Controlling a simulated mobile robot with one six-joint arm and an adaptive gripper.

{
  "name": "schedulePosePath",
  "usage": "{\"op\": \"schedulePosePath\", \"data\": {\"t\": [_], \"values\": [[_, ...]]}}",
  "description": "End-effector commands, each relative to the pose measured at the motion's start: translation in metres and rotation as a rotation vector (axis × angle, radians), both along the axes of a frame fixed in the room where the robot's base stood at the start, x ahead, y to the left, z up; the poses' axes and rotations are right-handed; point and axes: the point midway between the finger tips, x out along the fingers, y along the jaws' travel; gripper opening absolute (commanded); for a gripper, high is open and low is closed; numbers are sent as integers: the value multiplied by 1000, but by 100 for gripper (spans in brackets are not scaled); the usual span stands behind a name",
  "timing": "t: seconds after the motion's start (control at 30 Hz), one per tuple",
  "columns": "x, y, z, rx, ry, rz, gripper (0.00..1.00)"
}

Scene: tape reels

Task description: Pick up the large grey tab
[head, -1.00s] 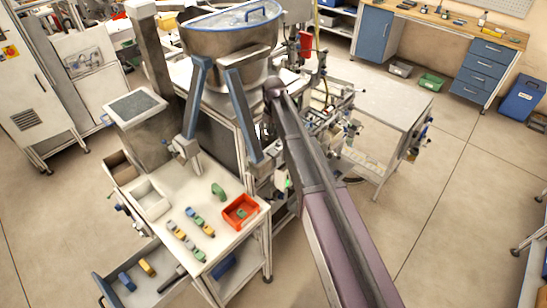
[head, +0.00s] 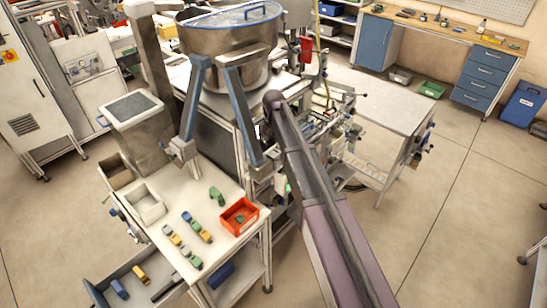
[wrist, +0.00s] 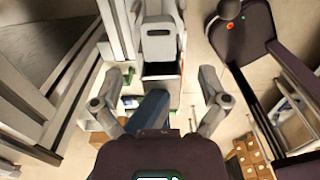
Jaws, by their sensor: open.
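In the head view several small coloured tabs lie on the white table (head: 222,262). A greyish piece (head: 184,251) seems to lie in the front row between a yellow tab (head: 171,235) and a green tab (head: 195,263); it is too small to be sure that it is the large grey tab. My gripper (wrist: 161,104) is open in the wrist view, its two fingers wide apart with nothing held. I cannot make out a grey tab between them. In the head view my arm reaches towards the machine, and the gripper is hidden.
A red bin (head: 239,216) and a white bin (head: 146,204) stand on the table. An open drawer (head: 103,296) below holds blue and yellow pieces. Open floor lies to the right.

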Motion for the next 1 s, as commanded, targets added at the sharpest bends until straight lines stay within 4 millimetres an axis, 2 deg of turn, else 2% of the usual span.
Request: {"op": "schedulePosePath", "data": {"t": [0.33,1.0], "values": [[0,0,-5,0,0,0,94],[-2,2,-50,0,0,0,94]]}}
